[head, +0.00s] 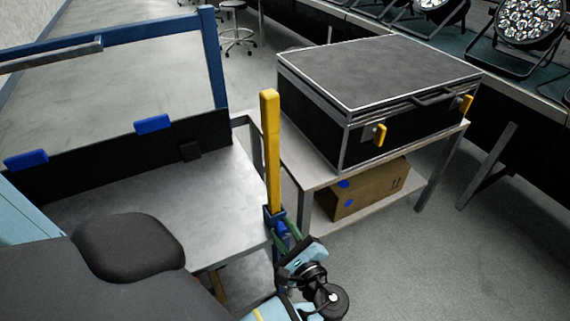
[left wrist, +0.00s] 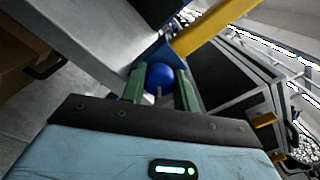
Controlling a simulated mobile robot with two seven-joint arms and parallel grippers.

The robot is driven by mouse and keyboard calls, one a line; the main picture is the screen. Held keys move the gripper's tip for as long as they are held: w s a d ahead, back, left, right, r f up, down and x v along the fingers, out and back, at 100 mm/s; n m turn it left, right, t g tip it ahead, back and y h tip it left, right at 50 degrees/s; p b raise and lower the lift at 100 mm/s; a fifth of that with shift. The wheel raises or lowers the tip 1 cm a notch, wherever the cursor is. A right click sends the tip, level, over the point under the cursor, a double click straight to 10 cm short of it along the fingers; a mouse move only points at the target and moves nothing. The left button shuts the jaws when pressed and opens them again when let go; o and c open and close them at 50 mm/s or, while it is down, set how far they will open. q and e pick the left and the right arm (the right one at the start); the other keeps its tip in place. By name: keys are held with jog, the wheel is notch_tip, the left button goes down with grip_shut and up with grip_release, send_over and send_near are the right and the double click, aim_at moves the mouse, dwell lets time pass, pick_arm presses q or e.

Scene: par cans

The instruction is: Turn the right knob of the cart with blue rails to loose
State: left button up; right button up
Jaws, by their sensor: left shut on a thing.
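The cart with blue rails (head: 216,55) fills the left of the head view, with a bare grey deck (head: 110,195). At its near right corner a yellow upright bar (head: 270,150) stands in a blue bracket (head: 270,214); the bar also shows in the left wrist view (left wrist: 205,27). The round blue knob (left wrist: 160,76) is below that bar. It shows small and partly covered in the head view (head: 282,229). My left gripper (head: 285,236) has its green fingers on both sides of the knob and is shut on it. My right gripper is not in view.
A steel table (head: 312,180) holding a black case (head: 400,72) with yellow latches stands close to the right of the cart. A cardboard box (head: 370,190) sits on its lower shelf. Open floor (head: 440,265) lies at the lower right.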

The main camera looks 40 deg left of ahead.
pick_arm(q)
jog(key=n+b, duration=0.1)
jog(key=n, duration=0.2)
jog(key=n+b, duration=0.1)
jog(key=n, duration=0.1)
jog(key=shift+f+n, duration=0.15)
jog(key=shift+n, duration=0.15)
jog(key=n+b, duration=0.2)
jog(key=n, duration=0.2)
jog(key=n+b, duration=0.2)
jog(key=n, duration=0.2)
jog(key=shift+f+b, duration=0.1)
jog(key=shift+b, duration=0.25)
jog(key=n+b, duration=0.2)
jog(key=n, duration=0.1)
jog(key=n+b, duration=0.3)
jog(key=n, duration=0.1)
jog(key=shift+f, duration=0.1)
jog(key=shift+n+b, duration=1.05)
jog(key=shift+n, duration=0.35)
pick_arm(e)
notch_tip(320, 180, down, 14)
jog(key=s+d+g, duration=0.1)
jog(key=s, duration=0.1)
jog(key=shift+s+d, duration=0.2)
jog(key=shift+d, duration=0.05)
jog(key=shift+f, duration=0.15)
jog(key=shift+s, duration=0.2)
